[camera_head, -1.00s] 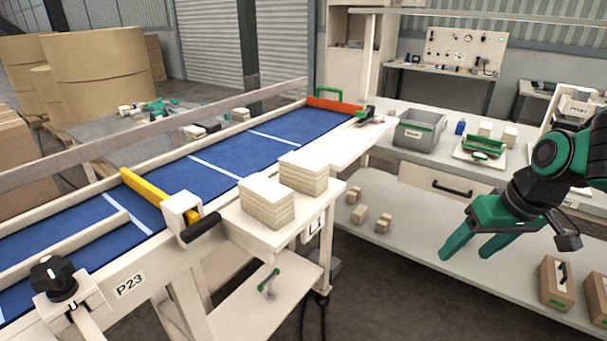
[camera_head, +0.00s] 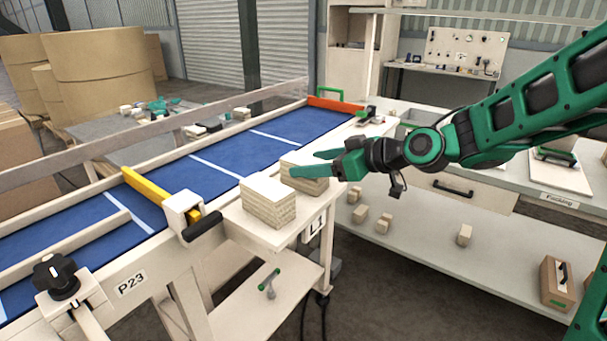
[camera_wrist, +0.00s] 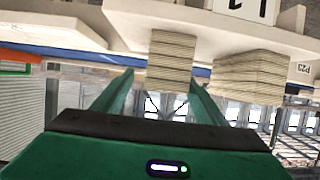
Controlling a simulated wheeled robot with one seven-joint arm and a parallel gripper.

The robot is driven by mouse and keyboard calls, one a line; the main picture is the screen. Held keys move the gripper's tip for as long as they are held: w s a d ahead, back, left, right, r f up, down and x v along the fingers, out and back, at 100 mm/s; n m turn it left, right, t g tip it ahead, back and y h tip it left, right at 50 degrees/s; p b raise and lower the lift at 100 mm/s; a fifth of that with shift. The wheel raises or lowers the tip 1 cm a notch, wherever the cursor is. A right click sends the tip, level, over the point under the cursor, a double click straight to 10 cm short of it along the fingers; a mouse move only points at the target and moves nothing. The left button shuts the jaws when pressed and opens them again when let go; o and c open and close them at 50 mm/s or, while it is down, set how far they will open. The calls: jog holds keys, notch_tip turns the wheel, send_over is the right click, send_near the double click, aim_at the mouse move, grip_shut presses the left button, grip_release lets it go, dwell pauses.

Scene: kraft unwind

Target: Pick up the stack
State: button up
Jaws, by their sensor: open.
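Two stacks of pale sheets with layered sides stand on the white side shelf (camera_head: 240,227) of the conveyor table. The far stack (camera_head: 311,186) is partly hidden by my gripper (camera_head: 306,164); the near stack (camera_head: 268,206) stands clear to its left. My gripper is open, with its green fingers reaching in from the right at the far stack. In the wrist view, which looks upside down, the far stack (camera_wrist: 172,58) shows between and ahead of the fingertips (camera_wrist: 162,78). The near stack (camera_wrist: 250,76) is to the right. I cannot tell whether the fingers touch the far stack.
The blue conveyor belt (camera_head: 215,165) with its white rail runs behind the shelf. A black-handled clamp (camera_head: 200,228) stands left of the near stack. The packing bench (camera_head: 440,240) with small blocks on its lower shelf lies to the right.

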aim_at(292, 164)
jog(key=x, duration=0.6)
jog(key=shift+a+r, duration=0.1)
jog(key=shift+a, duration=0.25)
jog(key=c, duration=1.2)
